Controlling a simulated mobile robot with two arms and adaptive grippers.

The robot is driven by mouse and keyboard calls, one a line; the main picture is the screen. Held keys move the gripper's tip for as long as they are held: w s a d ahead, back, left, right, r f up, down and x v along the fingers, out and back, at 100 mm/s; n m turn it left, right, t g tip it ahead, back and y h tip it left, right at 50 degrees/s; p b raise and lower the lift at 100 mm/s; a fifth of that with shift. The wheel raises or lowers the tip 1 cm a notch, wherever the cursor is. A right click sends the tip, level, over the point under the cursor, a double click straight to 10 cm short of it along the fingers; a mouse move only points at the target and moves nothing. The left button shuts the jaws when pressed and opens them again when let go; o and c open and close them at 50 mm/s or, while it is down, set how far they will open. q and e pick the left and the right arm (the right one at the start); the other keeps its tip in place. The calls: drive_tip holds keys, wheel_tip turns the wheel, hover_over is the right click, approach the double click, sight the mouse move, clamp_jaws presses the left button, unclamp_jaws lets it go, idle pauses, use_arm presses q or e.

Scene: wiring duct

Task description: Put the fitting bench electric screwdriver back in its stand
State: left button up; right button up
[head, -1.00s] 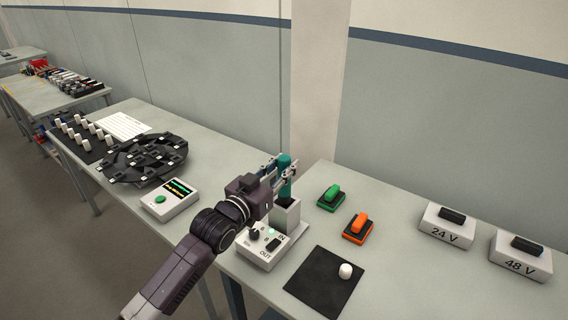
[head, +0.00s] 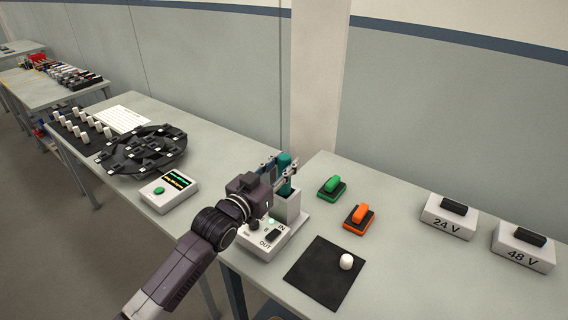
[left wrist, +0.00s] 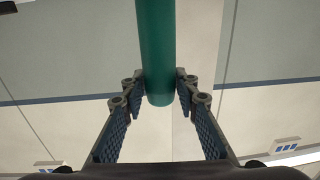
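The electric screwdriver (head: 284,161) is a teal cylinder, upright in the head view. Its lower part is inside or just at the mouth of the pale square stand (head: 286,205); the tip is hidden. The stand rises from the back of a white control box (head: 262,240) marked IN and OUT, with a green light. My left gripper (head: 281,174) has its fingers on both sides of the handle, near its upper end. In the left wrist view, both fingertips (left wrist: 161,84) appear to touch the teal handle (left wrist: 157,45). My right gripper is out of view.
Green (head: 332,187) and orange (head: 358,218) handled blocks sit right of the stand. A black mat (head: 320,275) with a white cap lies in front. Boxes marked 24 V (head: 449,216) and 48 V (head: 523,247) stand right. A tester (head: 168,190) and black round fixture (head: 143,151) lie left.

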use_arm(q)
drive_tip(key=o, duration=0.4)
drive_tip(key=shift+c, duration=0.2)
drive_tip(key=shift+f, duration=0.15)
drive_tip(key=v, duration=1.2)
